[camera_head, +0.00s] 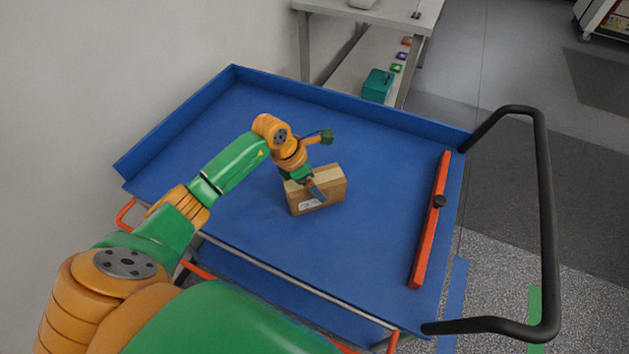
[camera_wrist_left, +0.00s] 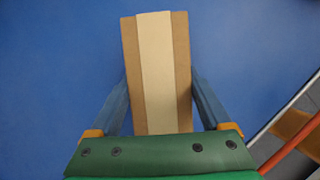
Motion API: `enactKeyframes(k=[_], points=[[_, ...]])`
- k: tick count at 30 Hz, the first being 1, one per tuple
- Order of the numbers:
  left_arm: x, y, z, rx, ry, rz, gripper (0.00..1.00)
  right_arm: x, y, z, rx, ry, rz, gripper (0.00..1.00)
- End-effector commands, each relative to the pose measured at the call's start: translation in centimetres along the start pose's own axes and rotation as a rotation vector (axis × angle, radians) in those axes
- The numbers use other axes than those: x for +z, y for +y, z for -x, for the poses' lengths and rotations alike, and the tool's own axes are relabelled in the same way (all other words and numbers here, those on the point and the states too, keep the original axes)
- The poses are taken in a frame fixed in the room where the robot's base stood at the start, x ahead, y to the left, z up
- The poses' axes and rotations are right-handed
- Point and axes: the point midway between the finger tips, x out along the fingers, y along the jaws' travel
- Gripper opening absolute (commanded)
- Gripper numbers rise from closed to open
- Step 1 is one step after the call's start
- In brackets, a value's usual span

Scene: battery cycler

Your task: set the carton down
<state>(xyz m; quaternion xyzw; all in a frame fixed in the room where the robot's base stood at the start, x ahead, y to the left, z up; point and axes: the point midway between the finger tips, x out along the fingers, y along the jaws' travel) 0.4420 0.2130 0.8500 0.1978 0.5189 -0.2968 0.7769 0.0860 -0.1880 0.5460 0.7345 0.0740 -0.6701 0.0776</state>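The carton (camera_head: 330,192) is a brown box with a paler tape strip along its top and a white label on its front side. It is upright at the middle of the blue trolley top (camera_head: 230,240). I cannot tell whether its underside touches the surface. My left gripper (camera_head: 313,183) is above it, with one finger visible against the front side. In the left wrist view the carton (camera_wrist_left: 155,60) lies between the two blue-grey fingers, which appear to touch it on both sides. My right gripper is not in view.
A red bar (camera_head: 430,225) with a black knob lies along the right side of the trolley top. A raised blue rim runs along the back and left. A black handle (camera_head: 545,220) rises at the right. A teal box (camera_head: 377,86) sits under a table behind. Blue surface around the carton is clear.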

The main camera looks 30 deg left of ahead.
Motion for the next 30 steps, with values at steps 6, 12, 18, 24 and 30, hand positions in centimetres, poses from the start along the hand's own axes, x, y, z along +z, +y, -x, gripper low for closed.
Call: enactKeyframes(k=[6,12,18,24,30], points=[[0.0,0.0,0.0,0.0,0.0,0.0,1.0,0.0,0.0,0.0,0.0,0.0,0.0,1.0],[0.1,0.1,1.1,0.003,-0.002,0.0,1.0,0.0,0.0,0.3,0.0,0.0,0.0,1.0],[0.1,0.2,5.5,0.006,-0.002,-0.002,1.0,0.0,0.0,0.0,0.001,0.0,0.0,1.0],[0.1,0.1,10.1,0.005,-0.002,0.0,1.0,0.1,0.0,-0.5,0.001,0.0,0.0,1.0],[0.1,0.0,12.2,0.0,0.0,0.001,1.0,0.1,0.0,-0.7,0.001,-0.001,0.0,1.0]])
